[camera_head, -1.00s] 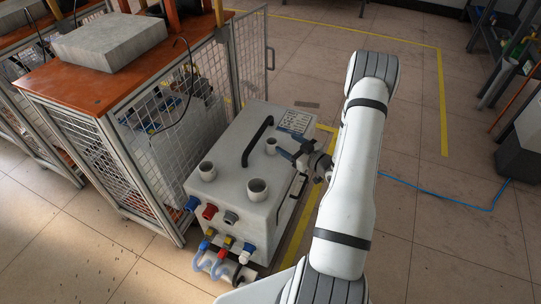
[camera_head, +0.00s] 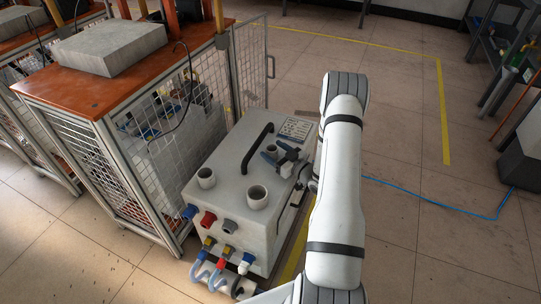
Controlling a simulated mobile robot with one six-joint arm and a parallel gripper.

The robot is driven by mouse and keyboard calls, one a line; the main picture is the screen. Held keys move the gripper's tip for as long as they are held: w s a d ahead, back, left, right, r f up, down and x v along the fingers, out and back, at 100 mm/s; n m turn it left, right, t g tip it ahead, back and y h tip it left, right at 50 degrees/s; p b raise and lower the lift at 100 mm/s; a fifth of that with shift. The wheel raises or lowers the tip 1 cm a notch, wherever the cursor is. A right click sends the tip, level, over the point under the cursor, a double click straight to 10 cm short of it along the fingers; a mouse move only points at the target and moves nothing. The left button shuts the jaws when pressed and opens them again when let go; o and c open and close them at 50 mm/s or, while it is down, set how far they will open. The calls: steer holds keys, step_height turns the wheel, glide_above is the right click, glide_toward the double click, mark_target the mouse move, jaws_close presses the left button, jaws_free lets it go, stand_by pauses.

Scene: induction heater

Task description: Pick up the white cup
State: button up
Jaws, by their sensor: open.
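Three pale, whitish cups stand on top of a light grey box-shaped machine (camera_head: 226,178). One cup (camera_head: 206,178) is at its left edge and another (camera_head: 257,196) is near the front. The third, smaller cup (camera_head: 271,149) is farther back, right of the black handle. My gripper (camera_head: 277,156) is open at this back cup, its dark fingers partly covering it. I cannot tell whether the fingers touch it or how far they reach around it. My white arm hides the floor to the right of the machine.
A wire-mesh cage (camera_head: 170,145) with an orange top stands close on the machine's left. The black handle (camera_head: 257,148) rises from the machine's top. Coloured plugs and hoses (camera_head: 215,255) stick out at its front. Open floor lies to the right, crossed by a blue cable (camera_head: 440,203).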

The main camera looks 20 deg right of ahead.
steer(key=shift+c, duration=0.5)
steer(key=c, duration=1.1)
step_height(320, 180, up, 16)
steer(key=p, duration=0.5)
steer(key=shift+r, duration=0.1)
